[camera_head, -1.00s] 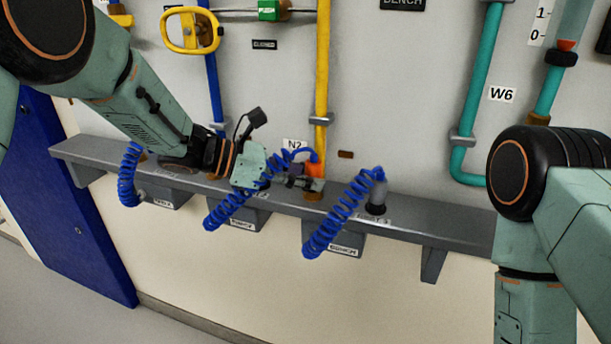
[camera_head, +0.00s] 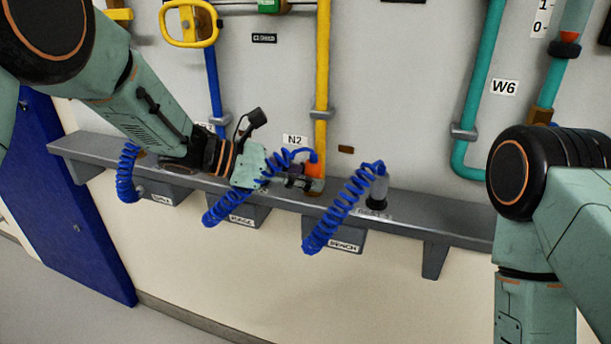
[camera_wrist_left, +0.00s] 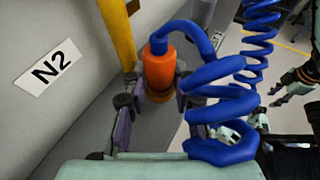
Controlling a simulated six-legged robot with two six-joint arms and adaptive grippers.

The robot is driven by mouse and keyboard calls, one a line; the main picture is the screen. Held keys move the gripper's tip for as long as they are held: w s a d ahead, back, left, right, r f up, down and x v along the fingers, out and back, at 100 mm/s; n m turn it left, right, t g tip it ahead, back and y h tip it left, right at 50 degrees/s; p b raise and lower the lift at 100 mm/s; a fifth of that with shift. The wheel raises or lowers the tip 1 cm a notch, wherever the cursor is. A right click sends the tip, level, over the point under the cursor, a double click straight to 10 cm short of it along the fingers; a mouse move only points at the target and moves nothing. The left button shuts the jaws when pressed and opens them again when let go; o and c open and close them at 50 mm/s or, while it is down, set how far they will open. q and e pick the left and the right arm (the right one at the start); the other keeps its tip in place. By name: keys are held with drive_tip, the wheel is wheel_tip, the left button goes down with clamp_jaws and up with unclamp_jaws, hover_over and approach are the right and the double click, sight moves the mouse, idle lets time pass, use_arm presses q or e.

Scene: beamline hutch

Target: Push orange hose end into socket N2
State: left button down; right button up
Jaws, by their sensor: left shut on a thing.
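The orange hose end (camera_head: 316,171) stands upright at the shelf below the N2 label (camera_head: 295,140), with a blue coiled hose (camera_head: 235,192) leaving its top. My left gripper (camera_head: 303,184) is shut on the orange end, reaching in from the left. In the left wrist view the orange end (camera_wrist_left: 159,68) shows between the fingers (camera_wrist_left: 158,100). A brass-coloured ring, seemingly socket N2 (camera_wrist_left: 158,96), shows directly under it. The fingers and hose end hide most of the socket, so I cannot tell how deep the end sits. My right gripper is out of view.
A grey shelf (camera_head: 440,226) runs along the wall. A grey hose end (camera_head: 377,188) with its blue coil (camera_head: 335,217) stands to the right. A yellow pipe (camera_head: 322,75) rises behind the orange end. A blue panel (camera_head: 75,215) is at left.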

use_arm(q)
drive_tip(key=c, duration=1)
unclamp_jaws()
